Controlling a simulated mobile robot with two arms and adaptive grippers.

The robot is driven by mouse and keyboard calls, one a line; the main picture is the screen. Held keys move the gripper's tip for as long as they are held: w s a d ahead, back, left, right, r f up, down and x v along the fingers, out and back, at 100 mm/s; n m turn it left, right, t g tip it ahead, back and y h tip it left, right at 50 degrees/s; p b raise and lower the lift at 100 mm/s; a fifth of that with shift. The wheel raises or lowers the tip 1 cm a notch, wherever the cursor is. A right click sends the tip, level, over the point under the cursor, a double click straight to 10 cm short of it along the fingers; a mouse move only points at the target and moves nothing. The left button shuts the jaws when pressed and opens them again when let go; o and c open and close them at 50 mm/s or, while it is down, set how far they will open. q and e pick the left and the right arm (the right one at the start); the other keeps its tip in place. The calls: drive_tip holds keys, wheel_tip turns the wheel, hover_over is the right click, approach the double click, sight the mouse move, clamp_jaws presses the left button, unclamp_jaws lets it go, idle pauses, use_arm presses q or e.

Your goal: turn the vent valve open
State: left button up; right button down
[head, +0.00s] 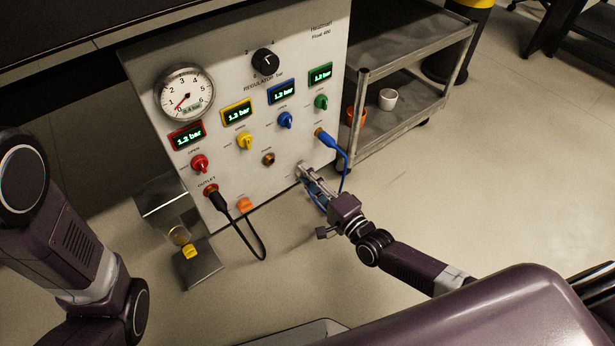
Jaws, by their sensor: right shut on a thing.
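The grey-white instrument panel (225,95) stands in the middle of the head view. My right gripper (306,172) reaches its lower right part, with its fingers against the panel face. It is shut on a small fitting there, which I take to be the vent valve (301,167). The fingers hide most of this fitting, so I cannot read its turn position or its label. A blue hose (346,165) hangs from a brass port just above and loops down behind the fingers. My left arm shows at the left edge; its gripper is out of view.
The panel bears a round gauge (185,93), a black regulator knob (265,60), and red (199,163), yellow (244,141), blue (285,120) and green (321,102) knobs. A black cable (240,238) hangs at the outlet. A metal cart (400,115) stands right.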

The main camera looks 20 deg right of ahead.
drive_tip(key=shift+f+m, duration=0.1)
drive_tip(key=shift+m, duration=0.6)
drive_tip(key=c, duration=1.6)
unclamp_jaws()
drive_tip(key=shift+s, duration=0.1)
drive_tip(key=v, duration=1.2)
